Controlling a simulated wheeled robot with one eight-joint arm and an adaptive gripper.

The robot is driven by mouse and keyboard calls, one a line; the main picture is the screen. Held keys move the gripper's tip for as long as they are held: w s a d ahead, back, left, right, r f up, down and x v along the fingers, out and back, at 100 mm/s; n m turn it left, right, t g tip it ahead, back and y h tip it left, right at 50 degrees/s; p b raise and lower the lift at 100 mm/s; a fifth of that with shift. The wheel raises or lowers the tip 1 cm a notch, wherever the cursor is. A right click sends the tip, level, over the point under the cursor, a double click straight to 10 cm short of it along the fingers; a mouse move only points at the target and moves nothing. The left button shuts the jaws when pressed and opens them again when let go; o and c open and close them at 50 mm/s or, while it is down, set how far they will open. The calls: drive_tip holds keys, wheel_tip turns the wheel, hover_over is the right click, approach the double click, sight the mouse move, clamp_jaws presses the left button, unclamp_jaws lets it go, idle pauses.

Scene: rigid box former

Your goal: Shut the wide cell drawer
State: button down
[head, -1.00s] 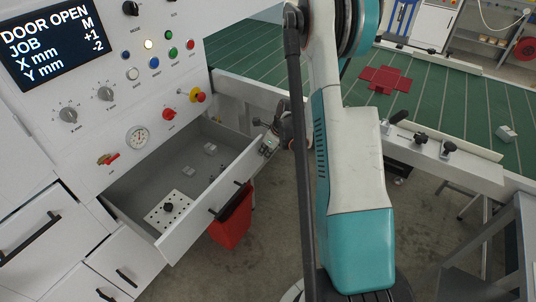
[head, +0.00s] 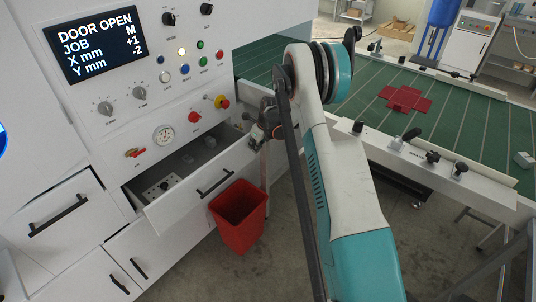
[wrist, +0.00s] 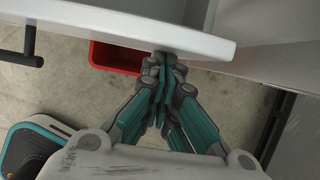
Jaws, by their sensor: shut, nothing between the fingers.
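The wide cell drawer (head: 205,190) is white with a black bar handle and stands partly open under the control panel. Inside it a white perforated plate and small light blocks show. My gripper (head: 257,134) is at the right end of the drawer front. In the wrist view my gripper (wrist: 163,62) is shut and empty, with its fingertips at the edge of the drawer front (wrist: 130,32). I cannot tell whether the tips touch it. The drawer's handle (wrist: 30,48) shows at the left of the wrist view.
A red bin (head: 240,222) stands on the floor below the drawer. It also shows in the wrist view (wrist: 115,58). A green conveyor table (head: 455,120) with a red flat box blank (head: 405,99) lies to the right. Closed drawers (head: 60,220) are at lower left.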

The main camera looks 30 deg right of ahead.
sight(247, 141)
drive_tip(key=shift+w+a, duration=0.25)
drive_tip(key=shift+w, duration=0.5)
drive_tip(key=shift+w+a, duration=0.3)
drive_tip(key=shift+w, duration=0.45)
drive_tip(key=shift+w+a, duration=0.25)
drive_tip(key=shift+w, duration=0.5)
